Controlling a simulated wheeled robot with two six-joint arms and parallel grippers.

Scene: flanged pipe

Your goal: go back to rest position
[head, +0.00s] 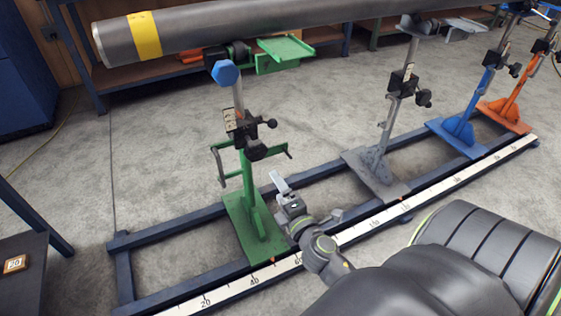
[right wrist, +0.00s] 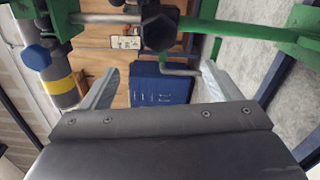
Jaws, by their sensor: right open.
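My right gripper (head: 279,183) is in the middle of the head view, low beside the green stand (head: 252,190) and above the dark blue base frame. In the right wrist view its two pale fingers (right wrist: 160,86) are spread apart with nothing between them. Parts of the green stand show close by at the top of that view. My left gripper is in neither view.
Grey (head: 390,140), blue (head: 459,127) and orange (head: 503,110) stands line the base frame to the right. A white numbered scale (head: 385,216) runs along its front. A blue cabinet (head: 22,80) stands far left. Open floor (head: 155,150) lies left of the green stand.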

